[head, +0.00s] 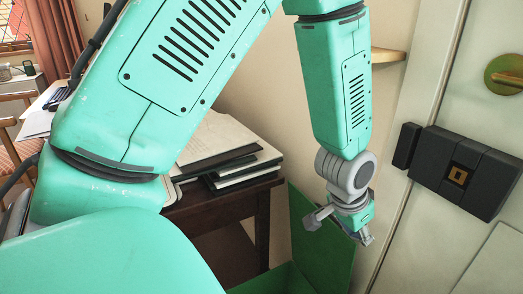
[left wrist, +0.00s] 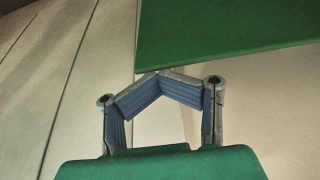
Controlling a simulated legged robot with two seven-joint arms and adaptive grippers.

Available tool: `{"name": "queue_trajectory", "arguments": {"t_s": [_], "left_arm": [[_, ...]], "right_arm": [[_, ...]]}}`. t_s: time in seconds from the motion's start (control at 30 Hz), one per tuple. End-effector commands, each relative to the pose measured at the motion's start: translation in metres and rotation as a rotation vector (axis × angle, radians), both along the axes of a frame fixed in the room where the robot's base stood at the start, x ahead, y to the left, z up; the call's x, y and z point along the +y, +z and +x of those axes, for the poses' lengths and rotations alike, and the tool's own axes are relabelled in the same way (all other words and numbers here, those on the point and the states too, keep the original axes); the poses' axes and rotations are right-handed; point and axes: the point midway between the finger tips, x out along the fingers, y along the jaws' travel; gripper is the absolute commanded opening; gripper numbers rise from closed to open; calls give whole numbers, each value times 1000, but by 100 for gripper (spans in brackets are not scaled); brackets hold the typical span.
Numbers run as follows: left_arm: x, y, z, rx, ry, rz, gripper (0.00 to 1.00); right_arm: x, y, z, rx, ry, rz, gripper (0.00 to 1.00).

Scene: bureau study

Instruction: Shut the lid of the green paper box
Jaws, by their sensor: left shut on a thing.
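The green paper box (head: 275,282) is at the bottom of the head view, beside a dark wooden table. Its green lid (head: 325,250) stands raised, tilted up at the right side of the box. My left gripper (head: 342,227) is at the top of the lid. In the left wrist view, the fingers (left wrist: 158,76) close together at the lower edge of a green panel, the lid (left wrist: 230,25). The gripper is shut on the lid's edge; the exact contact is small and partly hidden. Most of the box is cut off or hidden by my arm. My right gripper is not in view.
The dark table (head: 225,205) with stacked papers and folders (head: 232,155) stands left of the box. A pale door (head: 455,95) with a black lock box (head: 467,172) and a brass knob (head: 506,75) is close on the right. A chair (head: 25,120) is at far left.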

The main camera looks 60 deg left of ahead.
Motion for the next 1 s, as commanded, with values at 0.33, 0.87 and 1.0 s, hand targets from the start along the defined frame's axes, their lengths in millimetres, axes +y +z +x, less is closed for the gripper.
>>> {"name": "queue_trajectory", "arguments": {"t_s": [0.33,0.87,1.0], "left_arm": [[1,-4,-16,7,0,1,0],[5,-12,-61,6,0,1,0],[6,-13,-65,5,0,0,0]], "right_arm": [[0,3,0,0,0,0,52],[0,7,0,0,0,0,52],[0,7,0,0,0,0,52]]}}
